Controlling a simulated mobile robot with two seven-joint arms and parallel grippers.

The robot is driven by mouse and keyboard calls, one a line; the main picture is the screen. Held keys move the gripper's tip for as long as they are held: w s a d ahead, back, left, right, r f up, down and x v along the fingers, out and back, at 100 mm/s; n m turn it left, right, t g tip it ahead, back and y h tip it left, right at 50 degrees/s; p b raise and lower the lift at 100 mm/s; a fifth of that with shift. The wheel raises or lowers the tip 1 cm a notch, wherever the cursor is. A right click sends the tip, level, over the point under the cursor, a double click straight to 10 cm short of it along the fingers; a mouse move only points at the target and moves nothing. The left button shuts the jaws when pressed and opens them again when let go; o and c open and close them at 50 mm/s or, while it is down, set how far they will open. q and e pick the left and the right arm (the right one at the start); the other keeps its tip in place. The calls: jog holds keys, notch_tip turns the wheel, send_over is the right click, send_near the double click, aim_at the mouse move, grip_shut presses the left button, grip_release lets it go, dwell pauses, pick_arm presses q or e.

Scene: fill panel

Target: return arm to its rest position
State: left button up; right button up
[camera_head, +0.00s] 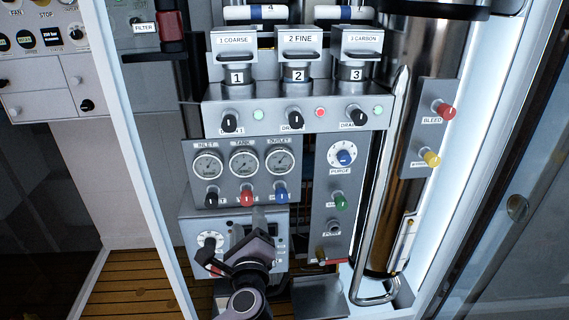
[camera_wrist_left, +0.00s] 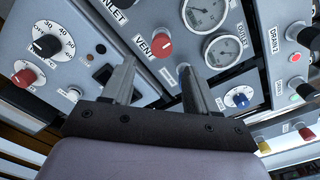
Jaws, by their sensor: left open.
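My left gripper (camera_head: 258,222) is in the lower middle of the head view, in front of the lower panel. In the left wrist view its two fingers (camera_wrist_left: 158,78) stand apart with nothing between them. The red vent knob (camera_wrist_left: 161,45) shows beyond the gap between the fingertips, apart from them. The blue knob (camera_wrist_left: 240,98) is to the right of the fingers. My arm hides part of the lower control box in the head view. My right gripper is in neither view.
Three gauges (camera_head: 243,162) sit above a row of black, red and blue knobs. Three numbered filter housings (camera_head: 298,72) stand higher up. A steel cylinder (camera_head: 410,130) with a curved pipe is at right. A white frame post (camera_head: 135,120) stands at left. Wooden floor (camera_head: 125,275) shows lower left.

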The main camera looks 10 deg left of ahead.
pick_arm(q)
jog(key=s+a+f+n+g+h, duration=0.2)
jog(key=s+f+n+g+h, duration=0.25)
jog(key=s+f+n, duration=0.6)
jog(key=s+a+f+n+g+h, duration=0.1)
jog(key=s+f+n, duration=0.4)
jog(key=s, duration=0.2)
jog(key=s+a+f+n+g+h, duration=0.1)
jog(key=s+f+n, duration=0.3)
jog(key=s+n, duration=0.2)
jog(key=shift+s+a+f+h, duration=0.3)
jog(key=shift+s+f+h, duration=0.1)
jog(key=shift+s, duration=0.45)
